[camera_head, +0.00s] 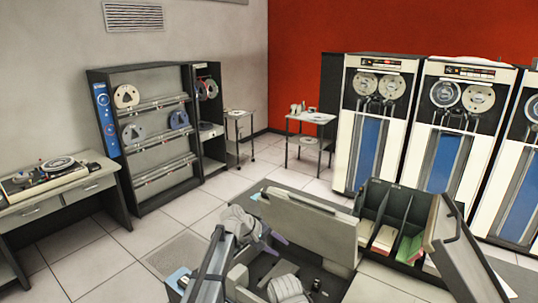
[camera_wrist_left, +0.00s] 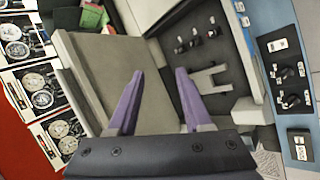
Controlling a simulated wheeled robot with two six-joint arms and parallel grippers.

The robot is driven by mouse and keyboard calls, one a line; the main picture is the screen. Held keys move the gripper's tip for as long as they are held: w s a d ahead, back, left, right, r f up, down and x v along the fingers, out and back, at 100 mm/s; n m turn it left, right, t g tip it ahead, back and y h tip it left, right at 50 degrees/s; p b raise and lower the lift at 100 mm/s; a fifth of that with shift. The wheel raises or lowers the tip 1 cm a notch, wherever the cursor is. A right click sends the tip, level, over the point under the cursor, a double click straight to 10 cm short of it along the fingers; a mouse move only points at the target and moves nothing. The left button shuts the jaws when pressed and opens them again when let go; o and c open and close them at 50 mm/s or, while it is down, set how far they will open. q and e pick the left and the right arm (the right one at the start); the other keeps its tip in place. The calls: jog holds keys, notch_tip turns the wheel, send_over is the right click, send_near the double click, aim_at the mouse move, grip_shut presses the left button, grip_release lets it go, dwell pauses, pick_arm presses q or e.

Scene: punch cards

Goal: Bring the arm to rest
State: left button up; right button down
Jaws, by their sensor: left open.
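My left gripper (camera_head: 273,235) is in the lower middle of the head view, in front of an upright grey panel (camera_head: 310,226). In the left wrist view, the two purple fingers of my left gripper (camera_wrist_left: 158,100) stand wide apart with nothing held between them. The grey panel (camera_wrist_left: 85,62) lies beyond the fingers there, beside a dark surface (camera_wrist_left: 215,75) with small knobs and a pale bracket. I cannot tell whether the fingers touch anything. My right gripper is not in view.
A dark divided bin (camera_head: 397,206) with coloured cards stands right of the panel, beside a tilted grey board (camera_head: 462,255). Tape cabinets (camera_head: 440,135) line the back right. A reel shelf (camera_head: 150,135) and a desk (camera_head: 62,195) stand left. Open tiled floor (camera_head: 105,255) lies between.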

pick_arm(q)
jog(key=s+a+f+m+g+y+b, duration=0.1)
jog(key=s+a+f+m+y+b, duration=0.2)
jog(key=s+f+b, duration=0.2)
jog(key=s+a+f+m+g+y+b, duration=0.1)
jog(key=s+a+f+m+y+b, duration=0.2)
jog(key=s+f+b, duration=0.3)
jog(key=s+a+f+m+g+y+b, duration=0.1)
jog(key=s+a+f+m+y+b, duration=0.2)
jog(key=s+f, duration=1)
jog(key=s+b, duration=0.2)
jog(key=s, duration=0.5)
jog(key=shift+s+a+f, duration=0.2)
jog(key=shift+s+f, duration=0.05)
jog(key=shift+s, duration=0.05)
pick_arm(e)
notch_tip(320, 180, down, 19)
